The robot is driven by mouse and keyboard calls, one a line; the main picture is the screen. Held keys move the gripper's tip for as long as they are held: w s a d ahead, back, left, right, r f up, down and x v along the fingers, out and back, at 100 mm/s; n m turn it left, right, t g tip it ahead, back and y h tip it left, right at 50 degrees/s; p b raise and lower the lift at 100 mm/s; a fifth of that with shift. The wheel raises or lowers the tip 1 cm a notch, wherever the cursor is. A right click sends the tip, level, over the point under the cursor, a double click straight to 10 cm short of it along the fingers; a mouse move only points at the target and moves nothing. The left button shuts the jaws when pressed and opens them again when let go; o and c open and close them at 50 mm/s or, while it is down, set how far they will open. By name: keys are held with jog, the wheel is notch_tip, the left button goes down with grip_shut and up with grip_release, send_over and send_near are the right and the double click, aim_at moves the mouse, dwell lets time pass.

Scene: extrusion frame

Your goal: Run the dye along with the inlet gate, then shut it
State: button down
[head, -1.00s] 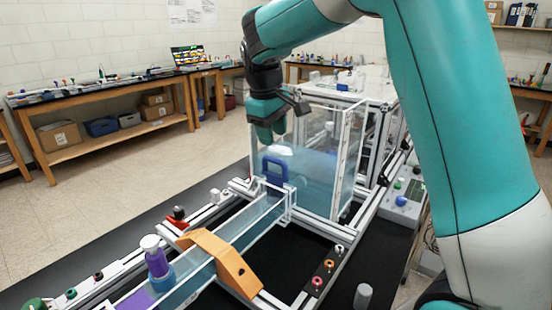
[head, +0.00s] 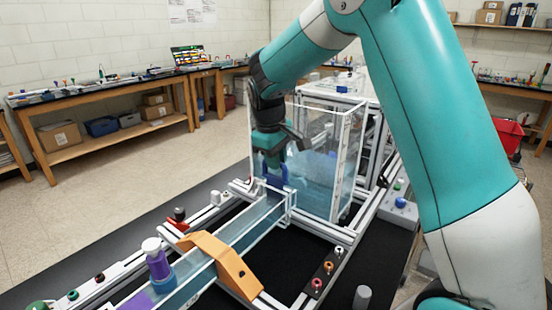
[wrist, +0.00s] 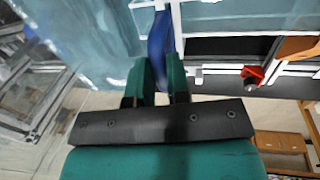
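The inlet gate's blue handle (head: 278,180) stands at the head of the channel (head: 255,222), against the clear tank (head: 318,175). My gripper (head: 274,160) is down over the handle, pointing downward. In the wrist view, the blue handle (wrist: 160,45) lies between the two green fingers (wrist: 160,78); I cannot tell whether they press on it. The gripper hides the handle's upper part. Purple dye (head: 136,301) shows in the near end of the channel. A purple dye bottle (head: 158,265) with a white cap stands upright in a blue holder there.
An orange bridge (head: 222,258) spans the channel. Aluminium rails with small knobs and a red clamp (head: 178,220) flank it. The tank's walls and frame rise close to my gripper. A grey control box (head: 398,210) stands at the right. The floor at left is clear.

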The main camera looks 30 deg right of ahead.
jog(key=shift+f+b, duration=0.6)
jog(key=shift+f, duration=0.75)
jog(key=shift+s, duration=0.1)
jog(key=c, duration=1.1)
grip_release()
jog(key=s+a+r, duration=0.1)
jog(key=a+r, duration=0.2)
jog(key=r, duration=1.4)
jog(key=shift+s+a, duration=0.15)
